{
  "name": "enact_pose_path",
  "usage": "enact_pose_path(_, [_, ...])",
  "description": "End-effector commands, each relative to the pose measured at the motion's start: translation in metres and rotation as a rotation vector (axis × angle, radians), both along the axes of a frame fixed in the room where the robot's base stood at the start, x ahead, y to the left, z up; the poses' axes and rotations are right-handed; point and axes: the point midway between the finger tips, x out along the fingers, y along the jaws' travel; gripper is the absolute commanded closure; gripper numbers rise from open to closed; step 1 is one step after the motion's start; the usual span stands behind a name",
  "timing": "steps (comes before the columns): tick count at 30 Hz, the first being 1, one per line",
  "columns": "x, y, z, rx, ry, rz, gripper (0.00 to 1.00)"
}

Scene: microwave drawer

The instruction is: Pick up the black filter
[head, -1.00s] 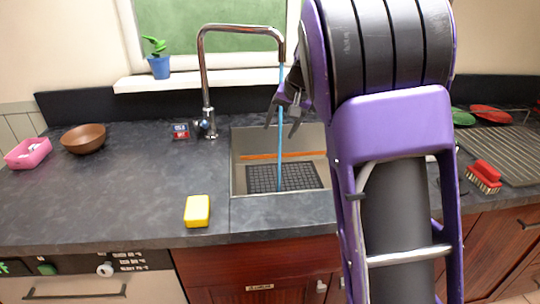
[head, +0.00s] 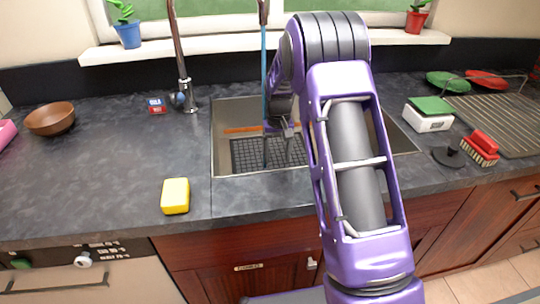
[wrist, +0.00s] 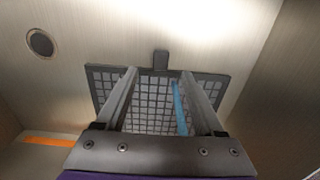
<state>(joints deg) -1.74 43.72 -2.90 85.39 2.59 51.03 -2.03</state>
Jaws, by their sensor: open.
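The black filter, a dark flat grid (head: 245,155), lies in the bottom of the metal sink. In the wrist view the black filter (wrist: 160,114) spans the space between my fingers, with a small tab at its far edge. My gripper (head: 278,155) is inside the sink, over the grid. In the wrist view my gripper (wrist: 157,74) has its two fingers apart, with nothing held between them. The fingers cover parts of the grid. I cannot tell whether the fingertips touch it.
A blue water stream (head: 265,85) falls from the tap (head: 180,60) beside my gripper. Sink walls (head: 222,140) surround the gripper. A yellow sponge (head: 175,196) lies left on the counter; a red brush (head: 480,148) and black plug-like disc (head: 449,156) lie right.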

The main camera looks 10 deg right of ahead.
Motion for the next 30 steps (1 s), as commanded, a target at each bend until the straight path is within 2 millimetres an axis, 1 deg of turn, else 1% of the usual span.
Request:
enact_pose_path(1, [0.0,0.0,-0.008,0.0,0.001,0.0,0.3])
enact_pose_path(3, [0.0,0.0,-0.015,0.0,0.001,0.0,0.3])
enact_pose_path(8, [0.0,0.0,-0.021,0.0,0.0,0.0,0.3])
enact_pose_path(11, [-0.001,0.001,-0.029,0.0,0.0,0.0,0.3])
enact_pose_path(18, [-0.004,0.002,-0.065,-0.001,0.0,0.0,0.3])
enact_pose_path(21, [-0.003,0.002,-0.071,0.0,-0.002,0.0,0.3])
enact_pose_path(26, [-0.003,0.002,-0.07,0.0,-0.003,0.0,0.3])
enact_pose_path(27, [-0.003,0.002,-0.07,0.0,-0.003,0.0,0.34])
enact_pose_path(29, [-0.003,0.002,-0.07,0.0,-0.003,0.0,0.44])
enact_pose_path(30, [-0.003,0.002,-0.07,0.0,-0.003,0.0,0.52])
